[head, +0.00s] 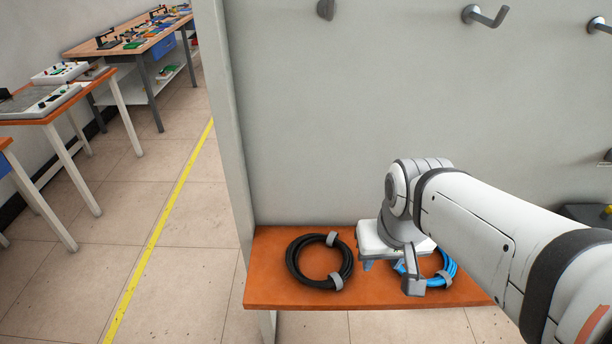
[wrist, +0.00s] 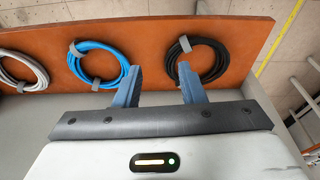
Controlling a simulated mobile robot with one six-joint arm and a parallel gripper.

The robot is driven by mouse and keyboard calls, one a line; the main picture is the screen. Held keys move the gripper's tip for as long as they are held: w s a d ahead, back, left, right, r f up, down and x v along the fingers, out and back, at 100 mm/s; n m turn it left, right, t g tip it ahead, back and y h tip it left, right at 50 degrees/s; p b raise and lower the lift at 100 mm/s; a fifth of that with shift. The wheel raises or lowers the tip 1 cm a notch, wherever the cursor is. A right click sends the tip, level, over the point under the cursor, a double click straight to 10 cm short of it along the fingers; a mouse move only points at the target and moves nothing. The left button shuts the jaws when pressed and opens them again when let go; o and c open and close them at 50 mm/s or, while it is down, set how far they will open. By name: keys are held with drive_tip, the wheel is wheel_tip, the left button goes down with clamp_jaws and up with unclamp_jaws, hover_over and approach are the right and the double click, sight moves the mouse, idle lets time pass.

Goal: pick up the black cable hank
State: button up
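The black cable hank (head: 320,261) lies as a ring with two grey straps on the left part of an orange shelf (head: 262,292). It also shows in the wrist view (wrist: 221,62), beyond my gripper's right finger. My gripper (wrist: 158,85) is open, with its two blue fingers apart and nothing between them. In the head view my gripper (head: 382,266) is above the shelf, to the right of the black hank and partly over the blue cable hank (head: 447,269). The blue hank (wrist: 120,57) lies near the left finger in the wrist view.
A grey-white hank (wrist: 38,68) lies beyond the blue one. A grey panel (head: 330,120) with hooks (head: 485,16) rises behind the shelf. Workbenches (head: 40,105) stand at the left, past a yellow floor line (head: 160,226). Bare shelf lies between the hanks.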

drive_tip(key=shift+w+d, duration=0.15)
drive_tip(key=shift+w, duration=0.2)
drive_tip(key=shift+r, duration=0.1)
drive_tip(key=shift+o, duration=1.8)
drive_tip(key=w+a+f+g+p, duration=0.1)
drive_tip(key=w+a+f, duration=0.2)
drive_tip(key=w+a, duration=0.3)
drive_tip(key=w, duration=0.2)
drive_tip(key=shift+w, duration=0.4)
drive_tip(key=g+p, duration=0.1)
drive_tip(key=g, duration=0.1)
hover_over(292, 255)
drive_tip(key=shift+m, duration=0.3)
wheel_tip(292, 255, down, 8)
drive_tip(key=shift+s+d+f, duration=0.15)
drive_tip(key=shift+f, duration=0.05)
drive_tip(key=shift+f+p, duration=0.3)
drive_tip(key=shift+f, duration=3.65)
